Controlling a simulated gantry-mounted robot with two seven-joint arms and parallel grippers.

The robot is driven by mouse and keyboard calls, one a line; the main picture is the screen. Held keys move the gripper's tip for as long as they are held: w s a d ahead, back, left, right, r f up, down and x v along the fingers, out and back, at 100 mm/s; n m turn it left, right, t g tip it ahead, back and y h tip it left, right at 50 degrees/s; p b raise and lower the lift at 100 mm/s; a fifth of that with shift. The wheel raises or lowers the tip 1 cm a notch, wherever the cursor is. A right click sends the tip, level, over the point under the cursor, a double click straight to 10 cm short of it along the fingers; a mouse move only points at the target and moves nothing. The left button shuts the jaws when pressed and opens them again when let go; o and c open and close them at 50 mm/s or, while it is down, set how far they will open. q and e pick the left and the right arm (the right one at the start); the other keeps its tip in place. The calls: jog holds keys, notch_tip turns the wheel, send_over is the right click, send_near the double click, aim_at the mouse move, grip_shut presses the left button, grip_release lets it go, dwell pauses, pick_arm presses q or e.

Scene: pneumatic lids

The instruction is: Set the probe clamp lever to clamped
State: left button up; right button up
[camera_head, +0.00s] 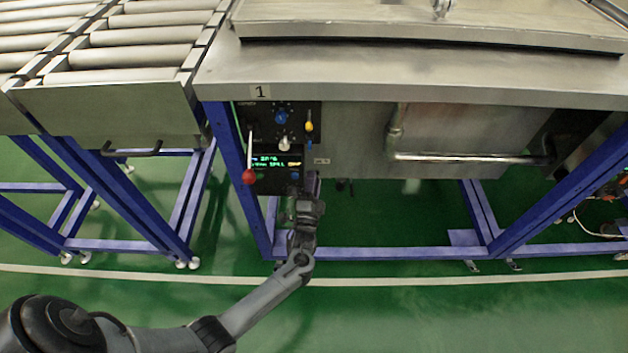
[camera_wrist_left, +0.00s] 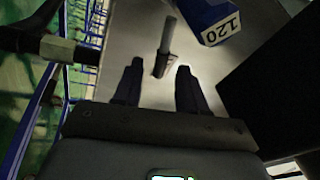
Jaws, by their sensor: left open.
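A black control panel (camera_head: 268,110) hangs at the left end of the steel table. It carries a long lever with a red ball (camera_head: 249,176), which hangs down, and a small yellow-tipped lever (camera_head: 309,127). I cannot read which one is the probe clamp lever. My left gripper (camera_head: 312,180) is just below the panel's right edge, its fingers hard to make out there. In the left wrist view my left gripper (camera_wrist_left: 158,82) is open, and a short grey lever-like rod (camera_wrist_left: 166,48) shows between and beyond its fingertips. I cannot tell whether they touch it. My right gripper is out of view.
The panel also has blue and white knobs (camera_head: 285,143) and a green-lit display (camera_head: 268,161). A blue block marked 120 (camera_wrist_left: 214,20) is close to the rod. A steel pipe (camera_head: 470,158) runs under the table. A roller conveyor (camera_head: 130,50) stands left; the floor in front is clear.

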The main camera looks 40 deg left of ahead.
pick_arm(q)
jog(key=shift+x, duration=0.95)
jog(key=shift+c, duration=0.4)
grip_shut()
